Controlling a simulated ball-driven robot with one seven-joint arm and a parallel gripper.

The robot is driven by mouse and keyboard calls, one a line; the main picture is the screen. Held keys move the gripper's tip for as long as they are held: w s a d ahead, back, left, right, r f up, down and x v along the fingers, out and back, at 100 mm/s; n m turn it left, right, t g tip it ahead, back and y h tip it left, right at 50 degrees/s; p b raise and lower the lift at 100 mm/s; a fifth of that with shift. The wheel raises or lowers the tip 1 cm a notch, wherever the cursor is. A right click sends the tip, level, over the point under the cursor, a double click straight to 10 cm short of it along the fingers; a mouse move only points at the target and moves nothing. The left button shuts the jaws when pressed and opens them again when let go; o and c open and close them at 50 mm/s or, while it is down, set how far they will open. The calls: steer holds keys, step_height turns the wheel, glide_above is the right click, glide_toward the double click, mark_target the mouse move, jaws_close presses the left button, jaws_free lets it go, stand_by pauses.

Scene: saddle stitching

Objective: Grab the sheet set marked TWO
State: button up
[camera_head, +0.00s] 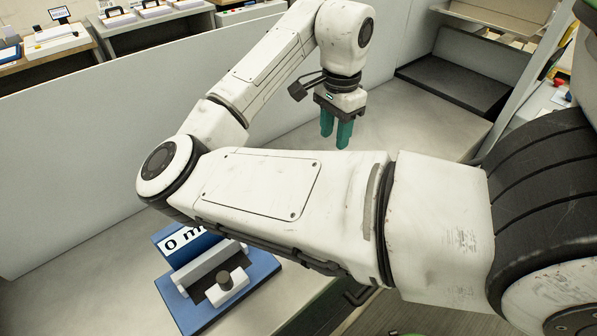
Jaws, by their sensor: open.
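My gripper (336,132) points down over the grey work surface, with its two teal fingers apart and nothing between them. No sheet set marked TWO can be made out in this view. My own arm crosses the middle of the picture and hides much of the surface behind it.
A low grey partition (110,135) runs behind. A dark tray (455,84) lies at the back right. Benches with papers (55,45) stand beyond the partition.

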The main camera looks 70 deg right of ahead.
steer(key=shift+w+f, duration=0.25)
steer(key=shift+w, duration=0.05)
steer(key=f, duration=0.4)
steer(key=shift+w+f, duration=0.2)
steer(key=shift+a+f+p, duration=0.2)
steer(key=shift+f+p, duration=0.6)
steer(key=shift+f, duration=2.15)
jaws_close()
